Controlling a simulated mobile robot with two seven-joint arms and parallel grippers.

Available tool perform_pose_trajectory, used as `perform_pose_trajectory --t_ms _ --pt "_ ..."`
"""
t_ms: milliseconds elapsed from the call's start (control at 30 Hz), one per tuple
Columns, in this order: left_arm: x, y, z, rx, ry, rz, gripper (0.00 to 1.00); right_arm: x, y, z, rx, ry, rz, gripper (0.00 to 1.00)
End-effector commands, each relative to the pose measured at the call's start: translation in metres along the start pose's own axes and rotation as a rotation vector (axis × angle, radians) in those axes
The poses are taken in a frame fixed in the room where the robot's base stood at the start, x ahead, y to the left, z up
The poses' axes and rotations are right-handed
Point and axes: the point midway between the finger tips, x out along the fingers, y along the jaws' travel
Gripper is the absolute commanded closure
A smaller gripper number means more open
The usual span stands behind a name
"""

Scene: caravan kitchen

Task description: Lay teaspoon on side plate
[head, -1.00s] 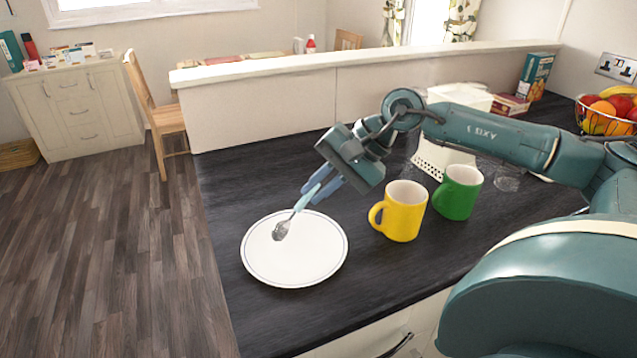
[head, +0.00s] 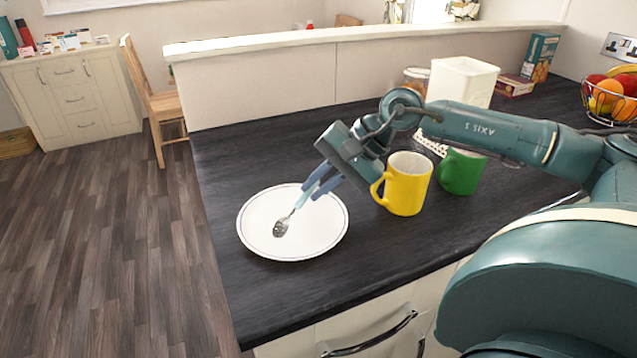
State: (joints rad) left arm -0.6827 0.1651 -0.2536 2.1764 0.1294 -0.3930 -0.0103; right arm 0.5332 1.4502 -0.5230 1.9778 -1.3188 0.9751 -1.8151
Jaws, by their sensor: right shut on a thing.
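A teaspoon (head: 282,226) with a silver bowl and a light blue handle points down to the left over the white side plate (head: 262,243). My right gripper (head: 320,187) is shut on the handle, at the plate's upper right edge. The spoon's bowl is over the middle of the plate; I cannot tell whether it touches the plate. The plate has a thin dark line around its rim and lies on the dark worktop. My left gripper is not in view.
A yellow mug (head: 408,186) stands just right of my right gripper, with a green mug (head: 461,172) behind it. A white container (head: 462,82) and a fruit basket (head: 608,100) stand farther back. The dark worktop (head: 245,150) is clear behind the plate.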

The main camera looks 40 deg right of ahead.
Motion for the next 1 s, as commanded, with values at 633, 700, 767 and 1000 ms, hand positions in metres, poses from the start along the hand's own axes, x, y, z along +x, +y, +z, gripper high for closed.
perform_pose_trajectory --t_ms 633,700,767,1000 --pt "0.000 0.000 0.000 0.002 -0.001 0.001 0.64 -0.001 0.000 0.000 0.000 0.000 0.000 0.63" --pt "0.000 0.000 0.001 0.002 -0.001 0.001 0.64 -0.004 0.000 -0.001 0.001 0.001 0.000 0.63" --pt "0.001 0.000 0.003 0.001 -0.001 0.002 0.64 -0.010 0.001 -0.001 0.000 0.004 0.001 0.63" --pt "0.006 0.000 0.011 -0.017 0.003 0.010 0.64 -0.053 0.002 -0.002 0.001 0.009 0.004 0.63"
